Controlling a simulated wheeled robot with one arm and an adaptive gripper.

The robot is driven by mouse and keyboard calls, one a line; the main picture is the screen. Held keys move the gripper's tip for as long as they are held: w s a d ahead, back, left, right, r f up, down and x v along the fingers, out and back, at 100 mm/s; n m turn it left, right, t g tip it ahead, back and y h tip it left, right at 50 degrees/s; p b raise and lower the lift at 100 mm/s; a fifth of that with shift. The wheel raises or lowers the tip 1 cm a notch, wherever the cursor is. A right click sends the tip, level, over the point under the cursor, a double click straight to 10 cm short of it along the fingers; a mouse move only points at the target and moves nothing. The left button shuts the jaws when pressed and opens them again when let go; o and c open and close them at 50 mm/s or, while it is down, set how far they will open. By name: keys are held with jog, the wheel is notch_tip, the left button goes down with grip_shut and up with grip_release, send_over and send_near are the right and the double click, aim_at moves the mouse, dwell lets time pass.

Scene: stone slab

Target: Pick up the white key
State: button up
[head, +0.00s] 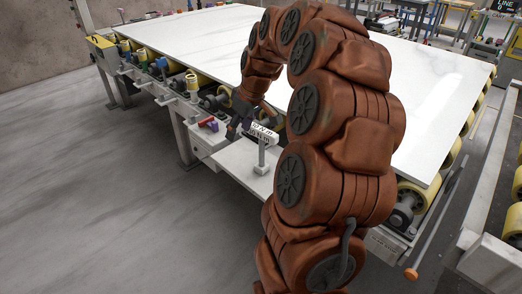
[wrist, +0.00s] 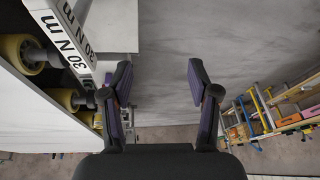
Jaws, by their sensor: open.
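A white bar-shaped piece with black lettering (head: 264,133) stands on a short grey post over a small pale shelf (head: 238,158) at the slab's near side in the head view. In the wrist view a white piece lettered "30 N m" (wrist: 72,42) runs along the upper left. It looks like the white key, though its full shape is not clear. My gripper (wrist: 160,75) is open, with nothing between its two fingers, and the lettered piece is left of the left finger. In the head view my gripper (head: 238,122) is small and dark, just left of the lettered piece.
The large white slab (head: 430,95) lies on a frame with yellow rollers. Red and blue items (head: 208,123) lie left of my gripper. A yellow-capped cylinder (head: 192,83) and other fittings line the slab's left edge. The grey floor (head: 90,200) is clear.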

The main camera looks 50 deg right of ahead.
jog(key=b, duration=0.1)
send_over(260, 134)
jog(key=s, duration=0.2)
jog(key=f, duration=0.2)
jog(key=shift+w+d+f+t+h, duration=0.25)
jog(key=shift+d+f+t+h, duration=0.1)
jog(key=shift+d+t+h, duration=0.05)
jog(key=shift+d+f, duration=0.2)
jog(key=shift+d+p+x, duration=0.1)
jog(key=shift+p+x, duration=0.25)
jog(key=shift+x, duration=1.5)
jog(key=shift+d+p+x, duration=0.15)
jog(key=shift+p+x, duration=0.15)
jog(key=shift+x, duration=1.55)
jog(key=shift+w+r, duration=0.15)
jog(key=shift+c, duration=0.2)
grip_shut()
